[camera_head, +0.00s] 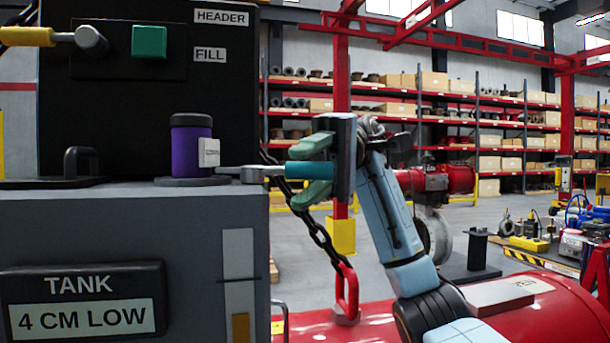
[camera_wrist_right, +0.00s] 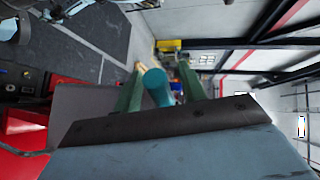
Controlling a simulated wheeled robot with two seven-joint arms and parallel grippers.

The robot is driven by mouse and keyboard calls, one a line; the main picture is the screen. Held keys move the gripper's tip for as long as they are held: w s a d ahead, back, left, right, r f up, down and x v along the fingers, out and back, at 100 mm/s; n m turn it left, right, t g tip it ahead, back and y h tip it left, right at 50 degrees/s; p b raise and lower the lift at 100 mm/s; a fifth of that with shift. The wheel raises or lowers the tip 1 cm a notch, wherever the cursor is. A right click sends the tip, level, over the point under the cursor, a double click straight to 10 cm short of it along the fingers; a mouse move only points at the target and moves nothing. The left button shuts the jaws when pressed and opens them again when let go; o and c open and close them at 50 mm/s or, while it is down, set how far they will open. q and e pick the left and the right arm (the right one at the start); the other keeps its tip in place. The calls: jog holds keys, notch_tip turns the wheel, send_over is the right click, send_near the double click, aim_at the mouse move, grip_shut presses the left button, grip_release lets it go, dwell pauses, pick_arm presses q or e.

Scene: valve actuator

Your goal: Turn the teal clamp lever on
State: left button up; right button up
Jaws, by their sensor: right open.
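The teal clamp lever (camera_head: 307,172) sticks out to the right from the top of the grey tank box in the head view, on a grey metal arm beside a purple canister (camera_head: 191,147). My right gripper (camera_head: 308,170) has its green fingers apart, one above and one below the teal handle. In the right wrist view the handle (camera_wrist_right: 157,87) lies between the two fingers (camera_wrist_right: 158,90), with a gap on at least one side. Whether a finger touches the handle I cannot tell. My left gripper is not in view.
The grey tank box (camera_head: 120,225) fills the left, with a black panel (camera_head: 110,110) above it. A chain (camera_head: 318,232) with a red hook hangs below my right gripper. A large red tank (camera_head: 480,310) lies at lower right. Shelves stand far behind.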

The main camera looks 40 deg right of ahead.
jog(key=v, duration=0.4)
jog(key=shift+d, duration=0.1)
jog(key=shift+p+v, duration=0.65)
jog(key=shift+v, duration=0.6)
